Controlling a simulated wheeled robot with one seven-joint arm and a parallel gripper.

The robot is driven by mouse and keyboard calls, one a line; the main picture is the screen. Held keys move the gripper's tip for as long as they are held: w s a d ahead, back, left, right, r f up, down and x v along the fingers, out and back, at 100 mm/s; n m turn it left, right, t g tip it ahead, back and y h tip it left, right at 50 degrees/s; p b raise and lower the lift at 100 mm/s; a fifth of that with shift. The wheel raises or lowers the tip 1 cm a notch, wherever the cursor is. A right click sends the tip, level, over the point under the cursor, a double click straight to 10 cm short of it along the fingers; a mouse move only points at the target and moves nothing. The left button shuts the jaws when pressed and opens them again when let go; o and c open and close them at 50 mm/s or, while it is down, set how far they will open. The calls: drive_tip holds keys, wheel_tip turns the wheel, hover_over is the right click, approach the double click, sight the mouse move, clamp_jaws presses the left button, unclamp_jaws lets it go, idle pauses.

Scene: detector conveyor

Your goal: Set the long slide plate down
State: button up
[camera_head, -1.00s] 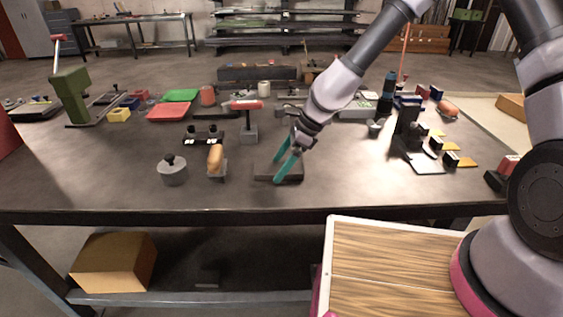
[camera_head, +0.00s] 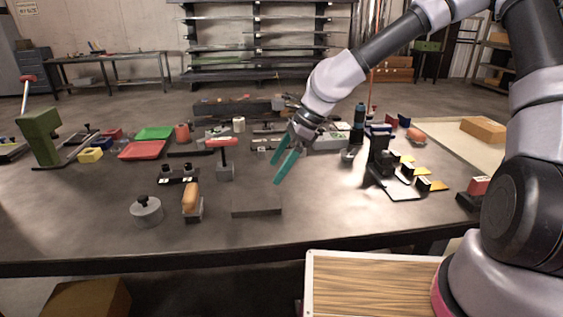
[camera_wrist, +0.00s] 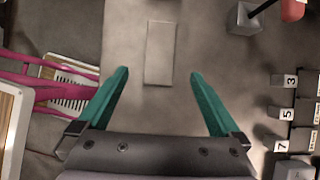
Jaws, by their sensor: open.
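A flat, dark grey rectangular plate (camera_head: 257,203), which looks like the long slide plate, lies on the table near its front edge. In the wrist view the plate (camera_wrist: 160,55) shows as a pale, plain rectangle in front of the fingertips, between their lines. My gripper (camera_head: 276,171) has two teal fingers spread apart with nothing between them. It hangs above and beyond the plate in the head view, apart from it. The open fingers also show in the wrist view (camera_wrist: 158,75).
Left of the plate stand an orange-handled tool (camera_head: 190,201), a grey round weight (camera_head: 147,211) and a red-topped post (camera_head: 223,158). A black fixture (camera_head: 379,155) with yellow-tipped parts stands to the right. The table between plate and fixture is clear.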

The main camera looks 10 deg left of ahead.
drive_tip(key=shift+d+r, duration=0.1)
drive_tip(key=shift+r, duration=0.1)
drive_tip(key=shift+w, duration=0.1)
drive_tip(key=w+d+r+n+t, duration=0.4)
drive_tip(key=w+d+r+t, duration=0.1)
drive_tip(key=w, duration=0.4)
drive_tip(key=d+r+n+t, duration=0.2)
drive_tip(key=d+r+n, duration=0.1)
drive_tip(key=d+r, duration=0.4)
drive_tip(key=s+d+r+n+h, duration=0.2)
drive_tip(key=s+d+r, duration=0.5)
drive_tip(key=d, duration=0.3)
drive_tip(key=s+d+r+n+t+h, duration=0.1)
drive_tip(key=s+d+r+n, duration=0.1)
drive_tip(key=s+d+r, duration=0.5)
drive_tip(key=s+d, duration=0.2)
drive_tip(key=d, duration=0.1)
drive_tip(key=shift+r+t+h, duration=0.25)
drive_tip(key=shift+t+h, duration=0.05)
drive_tip(key=shift+h, duration=0.1)
